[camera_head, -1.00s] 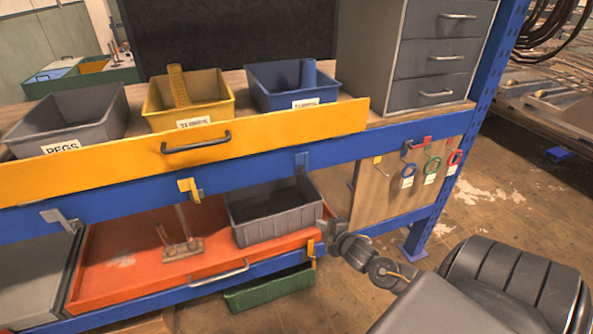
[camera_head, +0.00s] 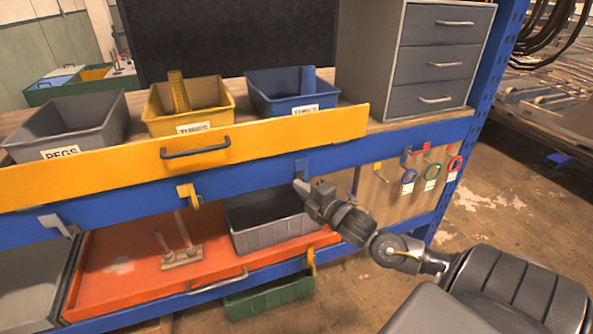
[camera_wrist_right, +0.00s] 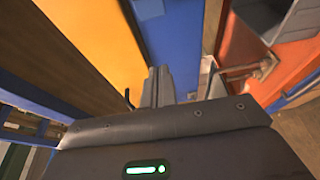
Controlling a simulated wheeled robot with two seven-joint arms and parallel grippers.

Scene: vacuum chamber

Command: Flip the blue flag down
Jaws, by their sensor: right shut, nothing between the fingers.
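The blue flag (camera_head: 301,168) is a small blue bracket on the blue shelf beam (camera_head: 245,174), just below the yellow drawer front. It blends with the beam, and I cannot tell its exact tilt. My right gripper (camera_head: 300,187) is shut and empty, with its fingertips just below the flag; I cannot tell whether they touch. In the right wrist view the shut fingers (camera_wrist_right: 158,87) point toward the blue beam (camera_wrist_right: 186,38), and the flag cannot be made out there. My left gripper is not in view.
The yellow drawer (camera_head: 110,173) with its dark handle lies above the beam. A yellow flag (camera_head: 188,195) and a grey flag (camera_head: 55,222) sit further left. Below are an orange tray (camera_head: 118,288) and a grey bin (camera_head: 268,237). A pegboard (camera_head: 387,198) with coloured rings stands right.

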